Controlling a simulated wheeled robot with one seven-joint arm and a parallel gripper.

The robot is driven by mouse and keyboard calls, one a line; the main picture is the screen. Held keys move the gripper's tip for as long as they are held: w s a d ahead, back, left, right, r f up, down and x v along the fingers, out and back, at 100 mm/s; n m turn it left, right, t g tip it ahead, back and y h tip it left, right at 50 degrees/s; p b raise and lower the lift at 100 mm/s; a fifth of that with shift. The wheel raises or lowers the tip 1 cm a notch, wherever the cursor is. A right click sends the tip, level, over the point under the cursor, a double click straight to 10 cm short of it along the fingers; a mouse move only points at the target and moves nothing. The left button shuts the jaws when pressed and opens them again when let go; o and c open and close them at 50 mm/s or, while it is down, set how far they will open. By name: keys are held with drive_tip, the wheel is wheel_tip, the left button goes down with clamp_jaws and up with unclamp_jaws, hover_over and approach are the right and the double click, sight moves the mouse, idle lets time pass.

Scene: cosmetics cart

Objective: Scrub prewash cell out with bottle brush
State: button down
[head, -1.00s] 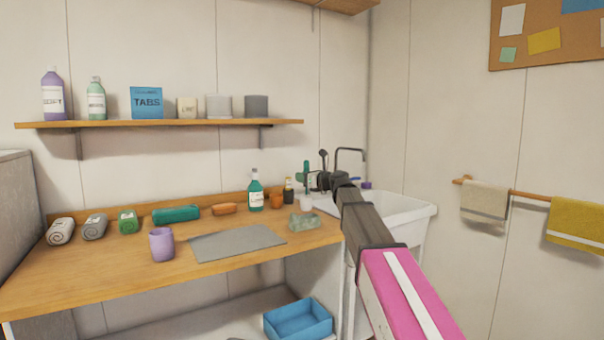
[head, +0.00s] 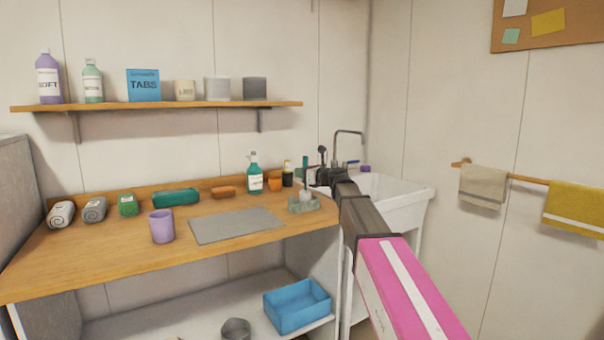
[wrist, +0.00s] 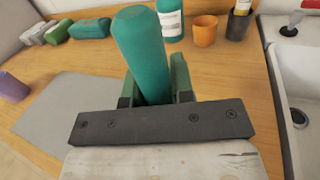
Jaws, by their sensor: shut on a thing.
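My gripper (head: 312,177) is shut on the teal handle of the bottle brush (head: 305,168), which stands roughly upright. In the wrist view the handle (wrist: 139,45) is between the fingers (wrist: 155,88). The brush's pale head (head: 305,194) is down at the green compartmented tray (head: 313,205) on the counter's right end. It overlaps the tray in the head view; I cannot tell which cell it is in or whether it touches the bottom. The tray is hidden in the wrist view.
A grey mat (head: 235,226) and purple cup (head: 162,226) lie left. The white sink (head: 405,198) is at right. A blue bin (head: 297,308) is below.

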drive_tip(key=shift+f, duration=0.75)
idle(0.8)
drive_tip(key=shift+d, duration=0.1)
